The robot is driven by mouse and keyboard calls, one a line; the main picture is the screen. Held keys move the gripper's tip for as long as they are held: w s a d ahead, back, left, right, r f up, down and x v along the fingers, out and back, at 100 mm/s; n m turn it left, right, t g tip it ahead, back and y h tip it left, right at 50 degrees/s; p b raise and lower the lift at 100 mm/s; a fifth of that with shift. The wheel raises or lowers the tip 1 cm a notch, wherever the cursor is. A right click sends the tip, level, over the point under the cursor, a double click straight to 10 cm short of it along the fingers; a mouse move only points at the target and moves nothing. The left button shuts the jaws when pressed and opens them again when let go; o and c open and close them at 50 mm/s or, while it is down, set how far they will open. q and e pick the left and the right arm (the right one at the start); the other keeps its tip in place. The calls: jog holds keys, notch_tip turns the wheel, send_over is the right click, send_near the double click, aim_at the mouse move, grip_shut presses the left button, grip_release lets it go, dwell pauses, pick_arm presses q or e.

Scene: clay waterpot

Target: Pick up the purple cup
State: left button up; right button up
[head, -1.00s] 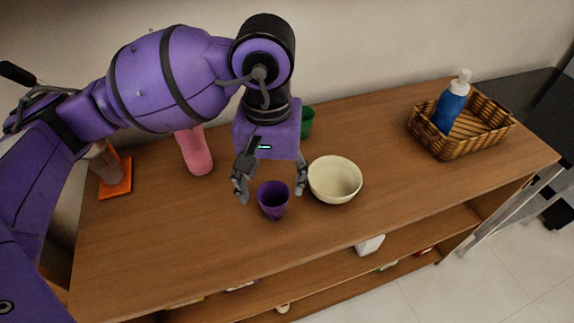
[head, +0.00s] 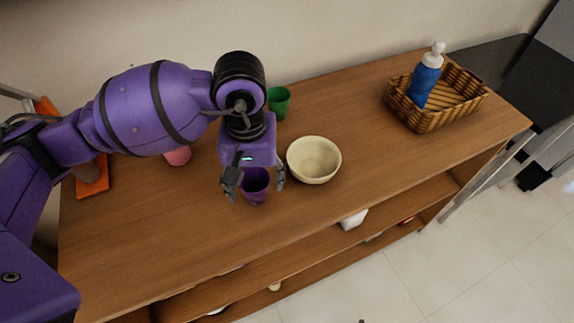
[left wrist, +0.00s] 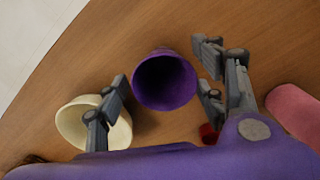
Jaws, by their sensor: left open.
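The purple cup (head: 256,187) stands upright on the wooden shelf top, near its front edge. My left gripper (head: 254,184) is open, with one finger on each side of the cup in the head view. In the left wrist view the purple cup (left wrist: 165,80) shows its dark open mouth, between and a little beyond the two fingers of the left gripper (left wrist: 162,92). I cannot tell whether a finger touches it. My right gripper is not in view.
A cream bowl (head: 314,160) stands just right of the cup, close to a finger. A green cup (head: 278,102) is behind. A pink object (head: 177,156) and an orange item (head: 92,180) are left. A wicker basket (head: 436,112) with a blue bottle (head: 424,80) stands far right.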

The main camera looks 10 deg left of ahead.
pick_arm(q)
jog(key=c, duration=1.2)
jog(key=shift+o, duration=0.2)
